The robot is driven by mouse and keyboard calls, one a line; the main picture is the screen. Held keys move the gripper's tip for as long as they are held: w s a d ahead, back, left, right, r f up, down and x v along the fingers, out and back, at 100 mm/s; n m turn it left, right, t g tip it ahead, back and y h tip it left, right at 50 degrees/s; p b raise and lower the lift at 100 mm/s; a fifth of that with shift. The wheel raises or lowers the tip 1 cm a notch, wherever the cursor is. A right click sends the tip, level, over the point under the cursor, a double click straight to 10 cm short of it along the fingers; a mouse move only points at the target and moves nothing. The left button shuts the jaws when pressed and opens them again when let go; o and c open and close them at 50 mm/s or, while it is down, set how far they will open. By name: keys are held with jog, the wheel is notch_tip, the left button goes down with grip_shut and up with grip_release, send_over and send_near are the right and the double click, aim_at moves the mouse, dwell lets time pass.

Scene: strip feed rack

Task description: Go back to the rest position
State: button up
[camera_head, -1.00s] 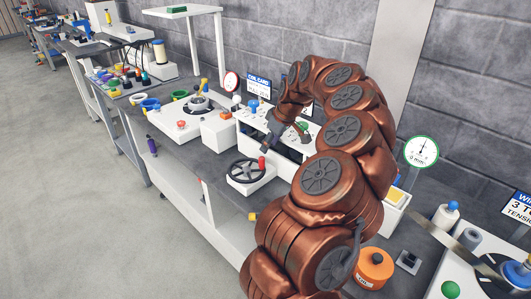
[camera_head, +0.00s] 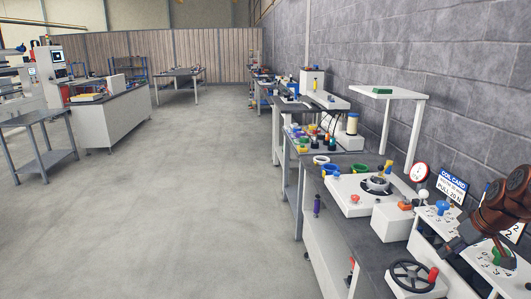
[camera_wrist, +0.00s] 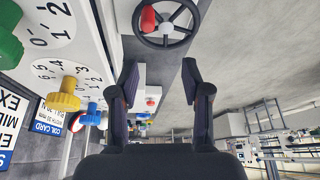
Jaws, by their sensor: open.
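My gripper (camera_wrist: 160,68) is open and empty in the wrist view, its two dark fingers apart with nothing between them. In the head view my gripper (camera_head: 453,250) shows as a dark shape at the end of my copper-brown arm, at the lower right, in front of the white dial panel. Most of the arm is outside that view. The black handwheel (camera_head: 412,276) with its red knob lies below and left of the gripper. In the wrist view the handwheel (camera_wrist: 166,20) sits at the top, beyond the fingertips and apart from them.
A yellow knob (camera_wrist: 64,95) and a green knob (camera_wrist: 8,40) stick out from the panel, left of my fingers. A coil card sign (camera_head: 451,187) stands behind the panel. Benches line the grey wall. The concrete floor (camera_head: 200,200) to the left is open.

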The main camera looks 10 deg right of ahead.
jog(key=s+a+r+n+g+y, duration=0.1)
jog(key=s+a+r, duration=0.15)
jog(key=a, duration=1.15)
jog(key=s+a+r+n+g, duration=0.1)
jog(key=a+r, duration=0.3)
jog(key=a, duration=1)
jog(key=s+a+f+m+g, duration=0.1)
jog(key=s+a+f, duration=0.2)
jog(key=s, duration=0.5)
jog(key=s+a+f+m+g+h, duration=0.1)
jog(key=s+a+f+g, duration=0.1)
jog(key=s, duration=0.6)
jog(key=s+a+f+m+g, duration=0.1)
jog(key=s+a+f, duration=0.3)
jog(key=s, duration=0.4)
jog(key=shift+a+m+h, duration=0.4)
